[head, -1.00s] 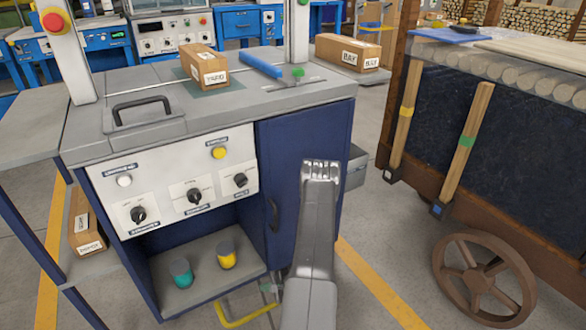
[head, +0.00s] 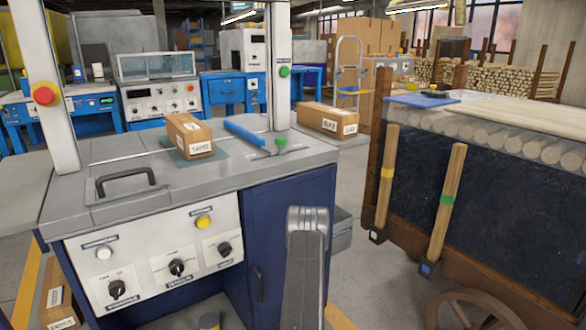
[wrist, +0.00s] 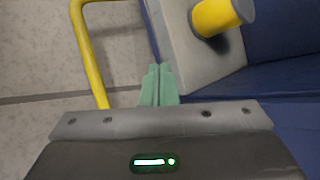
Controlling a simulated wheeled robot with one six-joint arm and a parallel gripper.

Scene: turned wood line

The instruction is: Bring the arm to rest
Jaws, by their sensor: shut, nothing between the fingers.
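My arm (head: 305,270) rises in front of the blue cabinet door in the head view, its upper end level with the control panel. My gripper is out of sight in the head view. In the wrist view my gripper (wrist: 158,85) shows green fingers shut together and empty. The fingertips are beside the edge of a grey shelf (wrist: 195,62), on which a yellow cylinder (wrist: 217,17) with a grey end stands. A yellow bar (wrist: 92,60) runs along the left of the fingers. I cannot tell whether the fingers touch anything.
The machine's grey top (head: 120,215) holds a labelled carton (head: 190,135), a blue bar (head: 245,132) and a black handle (head: 125,178). A second carton (head: 328,119) sits behind at right. A wooden cart with logs (head: 480,190) stands at right, with floor between.

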